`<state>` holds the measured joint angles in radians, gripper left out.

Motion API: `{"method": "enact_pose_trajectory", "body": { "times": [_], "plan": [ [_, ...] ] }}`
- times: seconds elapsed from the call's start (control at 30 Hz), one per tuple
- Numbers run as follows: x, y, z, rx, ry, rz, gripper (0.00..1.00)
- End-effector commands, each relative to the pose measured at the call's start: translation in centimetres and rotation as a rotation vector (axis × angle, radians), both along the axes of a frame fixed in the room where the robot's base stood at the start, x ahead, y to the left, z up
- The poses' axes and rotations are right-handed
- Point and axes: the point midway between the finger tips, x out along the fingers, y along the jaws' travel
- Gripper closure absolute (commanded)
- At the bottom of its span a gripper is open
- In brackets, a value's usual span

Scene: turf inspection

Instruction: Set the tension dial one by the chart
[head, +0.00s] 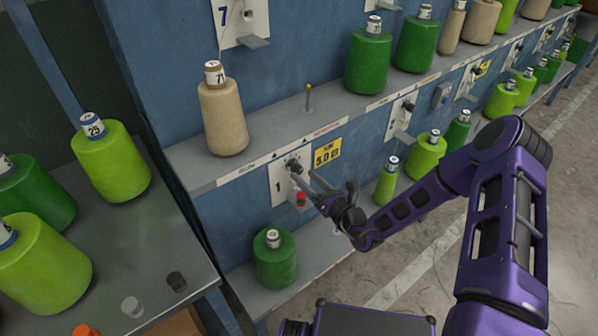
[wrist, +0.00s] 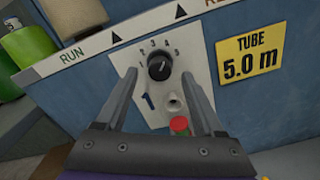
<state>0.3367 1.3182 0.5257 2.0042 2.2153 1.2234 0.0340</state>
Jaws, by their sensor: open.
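The tension dial (wrist: 159,67) is a black round knob on a white plate marked with a large blue 1. Small scale numbers 2 to 5 show around its top; I cannot make out its pointer setting for certain. In the wrist view my gripper (wrist: 159,76) is open, one finger left and one right of the dial, with a gap on both sides. Whether the fingertips reach the knob's depth is unclear. I cannot make out a chart in either view.
Below the dial are a pale peg (wrist: 174,103) and a red button (wrist: 179,124). A yellow sign (wrist: 250,56) reads "TUBE 5.0 m". A tan cone (head: 222,118) stands on the shelf above, and a green cone (head: 274,258) on the lower ledge.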

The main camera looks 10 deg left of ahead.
Motion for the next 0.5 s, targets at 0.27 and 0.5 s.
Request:
{"method": "enact_pose_trajectory", "body": {
  "times": [0.27, 0.5],
  "plan": [
    [2.2, 2.6, 0.0, 0.0, -0.001, 0.001, 0.3],
    [2.5, 2.9, 0.0, 0.0, 0.0, 0.001, 0.3]
  ]
}}
